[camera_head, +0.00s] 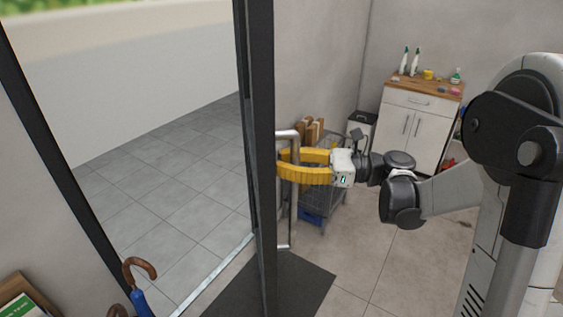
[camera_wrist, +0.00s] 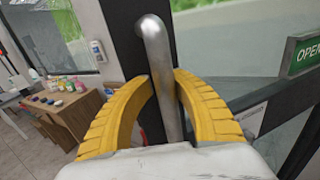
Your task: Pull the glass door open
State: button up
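The glass door's dark frame (camera_head: 258,120) stands upright near the middle of the head view. A silver upright bar handle (camera_head: 293,215) is on its right side; it also shows in the wrist view (camera_wrist: 153,45). My gripper (camera_head: 284,163) has two curved yellow fingers that reach around the handle from the right. In the wrist view, my gripper (camera_wrist: 163,77) has one fingertip on each side of the bar, close against it. The fingers look closed on the bar; exact contact is partly hidden. I cannot tell the door's angle for certain.
A dark mat (camera_head: 305,282) lies on the floor below the handle. A grey cart (camera_head: 322,200) stands behind my gripper, and a white cabinet (camera_head: 415,125) farther back. An umbrella (camera_head: 140,290) is at lower left. A green OPEN sign (camera_wrist: 304,53) shows in the wrist view.

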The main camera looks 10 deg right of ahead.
jog(key=shift+o, duration=0.7)
jog(key=shift+s+a, duration=0.15)
jog(key=shift+d, duration=0.35)
jog(key=v, duration=1.1)
jog(key=shift+d, duration=0.2)
jog(key=shift+s+r, duration=0.1)
